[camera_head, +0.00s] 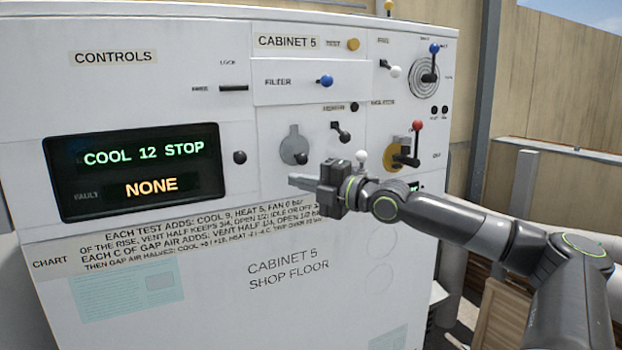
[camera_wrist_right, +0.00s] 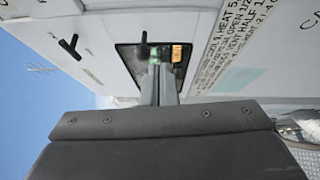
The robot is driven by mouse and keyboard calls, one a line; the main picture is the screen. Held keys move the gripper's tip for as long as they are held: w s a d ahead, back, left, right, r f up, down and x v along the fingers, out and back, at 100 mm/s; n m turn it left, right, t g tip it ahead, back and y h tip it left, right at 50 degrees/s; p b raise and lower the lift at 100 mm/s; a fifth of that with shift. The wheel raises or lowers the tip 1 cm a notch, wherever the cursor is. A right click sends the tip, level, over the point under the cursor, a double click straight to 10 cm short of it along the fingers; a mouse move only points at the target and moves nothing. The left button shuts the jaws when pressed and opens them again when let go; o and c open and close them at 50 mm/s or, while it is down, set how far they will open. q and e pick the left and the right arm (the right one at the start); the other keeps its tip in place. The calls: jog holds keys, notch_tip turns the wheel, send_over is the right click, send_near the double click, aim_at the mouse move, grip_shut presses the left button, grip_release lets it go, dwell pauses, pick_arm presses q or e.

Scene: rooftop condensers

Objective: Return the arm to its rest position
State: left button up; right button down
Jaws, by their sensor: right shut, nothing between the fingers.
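My right arm comes in from the right in the head view, and its gripper (camera_head: 292,182) is in front of the white cabinet (camera_head: 330,245). The fingers are shut, empty and point left, level with the lower controls. I cannot tell the exact gap to the panel. In the right wrist view the shut fingers (camera_wrist_right: 160,85) show in front of the dark display. My left gripper is not in view.
The cabinet's display (camera_head: 140,170) reads COOL 12 STOP and NONE. Close to the gripper are a grey round cover (camera_head: 294,145), a black lever (camera_head: 341,132), a white knob (camera_head: 361,157) and a red-tipped lever (camera_head: 417,127). A beige wall stands behind on the right.

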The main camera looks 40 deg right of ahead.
jog(key=s+f+p, duration=0.1)
jog(key=p, duration=0.1)
jog(key=s+f+p, duration=0.1)
jog(key=shift+s+d+g+p, duration=0.1)
jog(key=shift+s+g+p, duration=0.2)
jog(key=shift+p, duration=0.1)
jog(key=shift+w, duration=0.1)
